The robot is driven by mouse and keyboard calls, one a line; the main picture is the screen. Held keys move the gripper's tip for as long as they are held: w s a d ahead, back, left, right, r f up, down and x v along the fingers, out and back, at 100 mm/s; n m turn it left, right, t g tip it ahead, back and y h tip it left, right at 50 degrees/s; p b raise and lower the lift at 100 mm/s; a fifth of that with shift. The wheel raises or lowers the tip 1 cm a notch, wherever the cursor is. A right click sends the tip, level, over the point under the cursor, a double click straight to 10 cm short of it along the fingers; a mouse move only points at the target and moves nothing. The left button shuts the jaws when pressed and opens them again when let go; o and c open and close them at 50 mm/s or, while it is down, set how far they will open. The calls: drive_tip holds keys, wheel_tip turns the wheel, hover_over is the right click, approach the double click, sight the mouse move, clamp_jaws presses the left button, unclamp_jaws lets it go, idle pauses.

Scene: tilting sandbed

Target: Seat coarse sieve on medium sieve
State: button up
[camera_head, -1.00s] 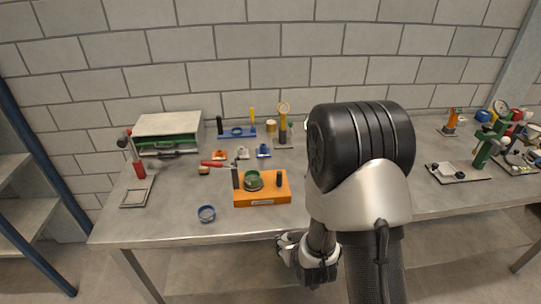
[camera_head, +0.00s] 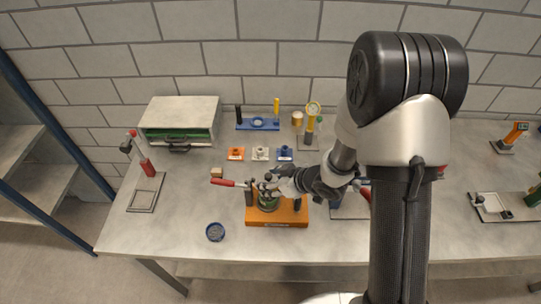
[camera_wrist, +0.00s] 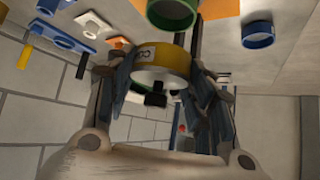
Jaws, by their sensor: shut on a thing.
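My gripper (camera_wrist: 160,84) is shut on a yellow ring-shaped sieve (camera_wrist: 172,68), which has a white label starting with "CO", so I take it as the coarse sieve. In the head view my gripper (camera_head: 270,187) is over the orange stand (camera_head: 284,217), and I cannot make out the yellow sieve there. A green ring sieve (camera_head: 267,204) sits in the stand, partly hidden by my gripper; it also shows in the wrist view (camera_wrist: 172,12), apart from the yellow one. A blue ring sieve (camera_head: 215,231) lies on the table, left of the stand. I cannot read which one is medium.
A red-handled tool (camera_head: 224,182) reaches to the left side of the stand. Small orange, white and blue blocks (camera_head: 260,154) stand behind it, with a blue rack (camera_head: 257,124) farther back. A grey cabinet (camera_head: 180,112) is at back left. The front left tabletop is mostly clear.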

drive_tip(key=shift+w+a, duration=0.1)
drive_tip(key=shift+w, duration=0.1)
drive_tip(key=shift+s+f+b, duration=0.25)
drive_tip(key=shift+f+b, duration=0.15)
drive_tip(key=shift+b, duration=0.15)
drive_tip(key=shift+w+f+b, duration=0.1)
drive_tip(key=shift+f+b, duration=1.5)
drive_tip(key=shift+f, duration=0.6)
drive_tip(key=o, duration=1.6)
drive_tip(key=shift+r, duration=0.1)
